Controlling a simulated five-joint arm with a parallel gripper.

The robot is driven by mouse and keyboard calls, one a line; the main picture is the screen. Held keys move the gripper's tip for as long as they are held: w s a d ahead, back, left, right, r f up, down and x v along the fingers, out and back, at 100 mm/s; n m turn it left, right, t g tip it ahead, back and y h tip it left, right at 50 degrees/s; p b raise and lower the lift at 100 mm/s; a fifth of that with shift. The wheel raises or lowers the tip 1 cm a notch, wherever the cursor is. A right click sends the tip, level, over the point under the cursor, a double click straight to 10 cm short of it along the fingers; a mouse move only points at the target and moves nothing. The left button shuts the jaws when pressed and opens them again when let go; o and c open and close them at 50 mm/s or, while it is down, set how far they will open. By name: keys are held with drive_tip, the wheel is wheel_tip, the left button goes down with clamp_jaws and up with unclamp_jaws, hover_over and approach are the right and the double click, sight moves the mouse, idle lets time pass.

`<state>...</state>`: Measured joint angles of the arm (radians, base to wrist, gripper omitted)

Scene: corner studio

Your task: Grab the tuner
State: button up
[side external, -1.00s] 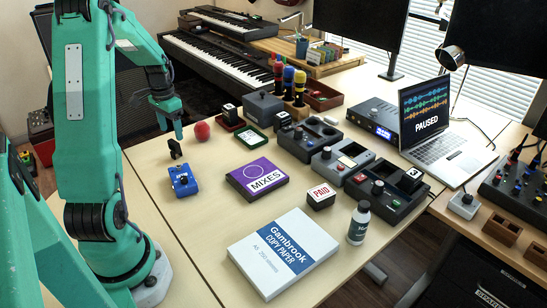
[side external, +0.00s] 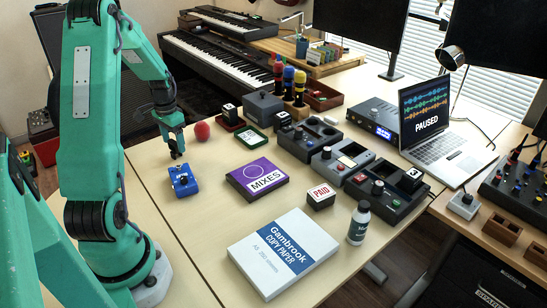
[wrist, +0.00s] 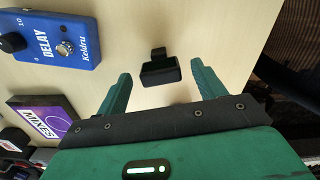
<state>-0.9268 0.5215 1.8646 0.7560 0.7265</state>
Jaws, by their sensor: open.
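The tuner (wrist: 160,70) is a small black clip-on device standing on the pale table, seen in the wrist view. In the side view (side external: 177,155) only a dark bit of it shows below my fingers. My gripper (wrist: 161,72) is open, with one green finger on each side of the tuner and visible gaps between. In the side view my gripper (side external: 176,148) is low over the tuner, partly hiding it. I cannot tell whether it touches the tuner.
A blue delay pedal (side external: 183,181) is close by, also in the wrist view (wrist: 55,35). A red ball (side external: 202,131) sits just behind. The purple MIXES box (side external: 257,178) and copy paper (side external: 284,253) are further right. Table left of the pedal is clear.

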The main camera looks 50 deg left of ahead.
sight(173, 141)
drive_tip(key=shift+f, duration=1.55)
drive_tip(key=c, duration=1)
